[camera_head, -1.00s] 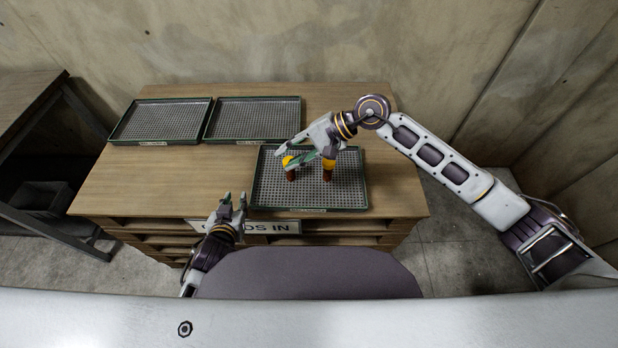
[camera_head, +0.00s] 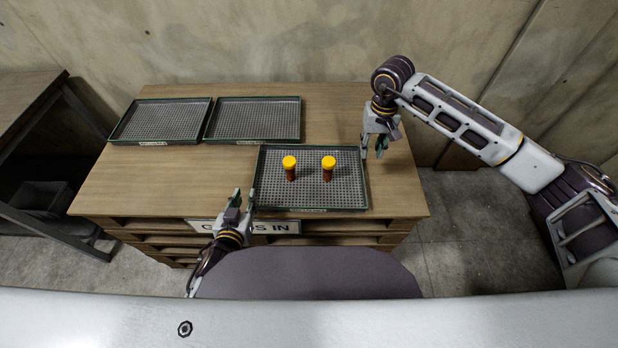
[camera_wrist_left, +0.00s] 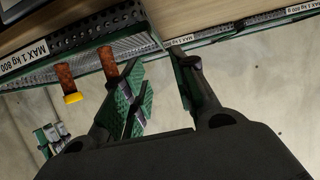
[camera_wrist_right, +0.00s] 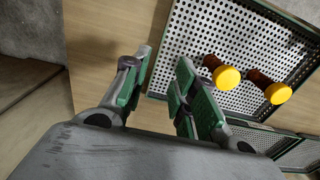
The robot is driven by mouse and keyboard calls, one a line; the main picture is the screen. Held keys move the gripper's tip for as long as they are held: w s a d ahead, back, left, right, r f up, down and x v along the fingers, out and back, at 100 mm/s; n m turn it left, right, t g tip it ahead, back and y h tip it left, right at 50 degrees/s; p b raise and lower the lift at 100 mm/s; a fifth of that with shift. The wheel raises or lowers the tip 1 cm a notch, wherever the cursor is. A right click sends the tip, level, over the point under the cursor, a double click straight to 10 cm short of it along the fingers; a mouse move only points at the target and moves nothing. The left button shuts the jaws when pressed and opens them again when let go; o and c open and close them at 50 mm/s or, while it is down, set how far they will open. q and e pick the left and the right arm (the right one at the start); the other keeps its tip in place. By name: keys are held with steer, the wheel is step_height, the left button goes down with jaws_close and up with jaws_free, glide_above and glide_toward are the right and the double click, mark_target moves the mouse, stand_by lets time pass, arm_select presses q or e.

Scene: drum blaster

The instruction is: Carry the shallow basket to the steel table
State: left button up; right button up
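A shallow basket (camera_head: 345,190) with a perforated grey floor and green rim lies at the front of the wooden pallet-like table. Two brown bottles with yellow caps, one left (camera_head: 290,170) and one right (camera_head: 328,168), stand upright in it. My left gripper (camera_head: 241,203) is open by the basket's left side, close to its rim. In the left wrist view its fingers (camera_wrist_left: 160,85) are apart. My right gripper (camera_head: 373,148) is open and empty at the right side, near the back right corner. The right wrist view shows the basket rim (camera_wrist_right: 168,45) near its parted fingertips (camera_wrist_right: 163,68).
Two similar empty baskets, one left (camera_head: 160,122) and one right (camera_head: 254,121), lie side by side at the back of the wooden table (camera_head: 130,185). A dark-legged table (camera_head: 25,100) stands at far left; I cannot tell whether it is steel. A concrete wall is behind.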

mark_target(256, 170)
arm_select(q)
steer(key=shift+w, duration=0.1)
arm_select(e)
steer(key=shift+f, duration=0.2)
